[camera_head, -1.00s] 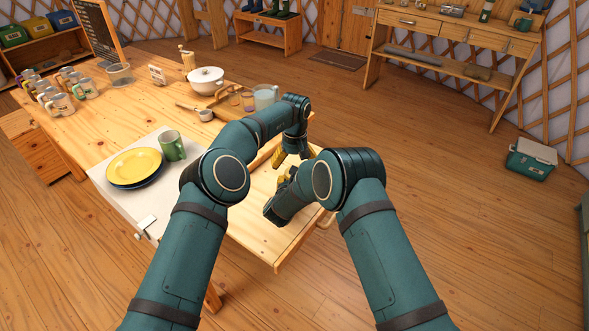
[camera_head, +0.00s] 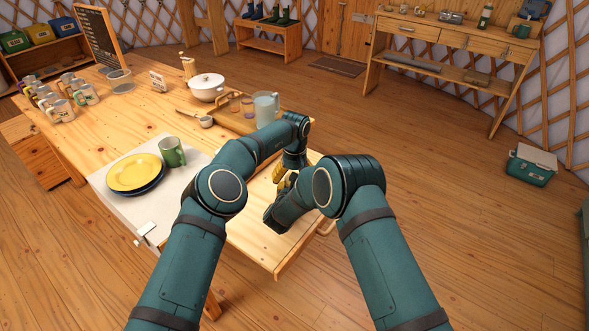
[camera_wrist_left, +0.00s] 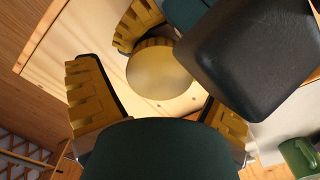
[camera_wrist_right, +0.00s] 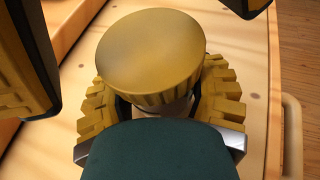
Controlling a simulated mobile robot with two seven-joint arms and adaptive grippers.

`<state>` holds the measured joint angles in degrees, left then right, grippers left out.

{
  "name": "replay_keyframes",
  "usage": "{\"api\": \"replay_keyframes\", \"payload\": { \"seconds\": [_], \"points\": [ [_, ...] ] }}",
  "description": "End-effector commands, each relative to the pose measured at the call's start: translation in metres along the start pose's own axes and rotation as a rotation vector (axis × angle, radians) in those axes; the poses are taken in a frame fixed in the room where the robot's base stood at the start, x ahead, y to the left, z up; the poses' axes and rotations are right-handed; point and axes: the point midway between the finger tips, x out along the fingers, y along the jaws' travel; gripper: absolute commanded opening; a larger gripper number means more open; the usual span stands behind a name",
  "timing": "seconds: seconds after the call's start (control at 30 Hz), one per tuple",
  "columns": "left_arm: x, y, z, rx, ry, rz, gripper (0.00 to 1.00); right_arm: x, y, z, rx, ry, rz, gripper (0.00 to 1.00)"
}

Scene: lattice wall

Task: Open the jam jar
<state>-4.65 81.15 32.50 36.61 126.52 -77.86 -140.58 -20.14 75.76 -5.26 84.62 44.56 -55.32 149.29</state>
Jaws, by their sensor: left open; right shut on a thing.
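The jam jar shows mainly as its round gold lid (camera_wrist_right: 150,48) in the right wrist view, with a little of the body below it. My right gripper (camera_wrist_right: 160,95) is shut on the jar beneath the lid. The lid (camera_wrist_left: 160,72) also shows in the left wrist view. My left gripper (camera_wrist_left: 150,88) is open, with its yellow-padded fingers spread on either side of the lid; I cannot tell whether they touch it. In the head view my left gripper (camera_head: 281,174) is just above my right gripper (camera_head: 277,205), and the arms hide the jar.
Several mugs stand at the far left. The board under my grippers is otherwise clear.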

Motion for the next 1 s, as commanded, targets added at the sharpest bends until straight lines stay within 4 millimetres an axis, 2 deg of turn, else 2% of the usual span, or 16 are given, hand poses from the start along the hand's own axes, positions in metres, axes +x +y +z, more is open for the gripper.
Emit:
{"api": "replay_keyframes", "payload": {
  "seconds": [0.13,0.43,0.47,0.5,0.63,0.67,0.77,0.8,0.83,0.87,1.0],
  "points": [
    [0.009,-0.0001,-0.0001,0.0,0.0,0.0,0.92,0.0,0.0002,0.0008,0.001,-0.001,0.0,0.0],
    [0.0109,-0.0001,-0.0001,0.0,0.001,0.001,0.92,0.0,0.0002,0.0007,0.0,-0.001,0.0,0.0],
    [0.0109,-0.0001,-0.0001,0.0,0.001,0.001,0.83,0.0,0.0002,0.0007,0.0,-0.001,0.0,0.0],
    [0.0108,-0.0001,-0.0001,0.0,0.001,0.0,0.69,0.0,0.0002,0.0007,0.0,-0.001,0.0,0.0],
    [0.0108,-0.0001,-0.0001,0.0,0.001,0.0,0.24,0.0,0.0002,0.0007,0.0,-0.001,0.0,0.0],
    [0.0107,-0.0001,-0.0001,0.0,0.001,0.0,0.19,0.0,0.0002,0.0007,0.0,-0.001,0.0,0.0],
    [0.0106,0.0,-0.0001,0.0,0.001,0.0,0.18,0.0,0.0001,0.0007,0.0,-0.001,0.0,0.0],
    [0.0106,0.0,0.0,0.0,0.0,0.0,0.78,0.0,0.0001,0.0006,0.0,-0.001,0.0,0.0],
    [0.0105,0.0,0.0,0.0,0.0,0.001,0.89,0.0,0.0001,0.0006,0.0,-0.001,0.0,0.0],
    [0.0105,0.0,0.0,0.0,0.0,0.001,0.94,0.0,0.0001,0.0006,0.0,-0.001,0.0,0.0],
    [0.0106,0.0,0.0,0.0,0.0,0.0,0.94,0.0,0.0001,0.0006,0.0,-0.001,0.0,0.0]
  ]
}}
